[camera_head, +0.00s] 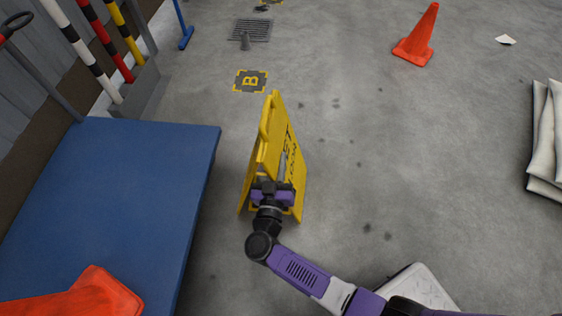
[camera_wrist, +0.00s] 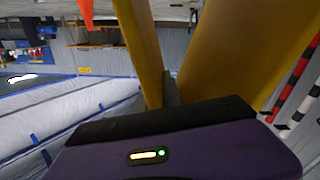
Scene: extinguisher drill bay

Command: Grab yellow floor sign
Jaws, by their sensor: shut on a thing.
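The yellow floor sign (camera_head: 270,150) stands as an A-frame on the grey concrete floor, right of the blue table. Black lettering shows on its right panel. My gripper (camera_head: 272,190) is at the sign's lower near side, between or against its panels, and is shut on part of it. In the wrist view the sign's yellow panels (camera_wrist: 230,45) rise just beyond the purple gripper body. A dark grey piece (camera_wrist: 171,90) shows between them. The fingertips and exact contact are hidden.
A blue table or mat (camera_head: 120,190) is close on the left, with an orange object (camera_head: 75,298) on it. Striped poles (camera_head: 95,50) stand at the upper left. An orange cone (camera_head: 418,38) and folded white cloth (camera_head: 546,140) are to the right. Open floor lies between.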

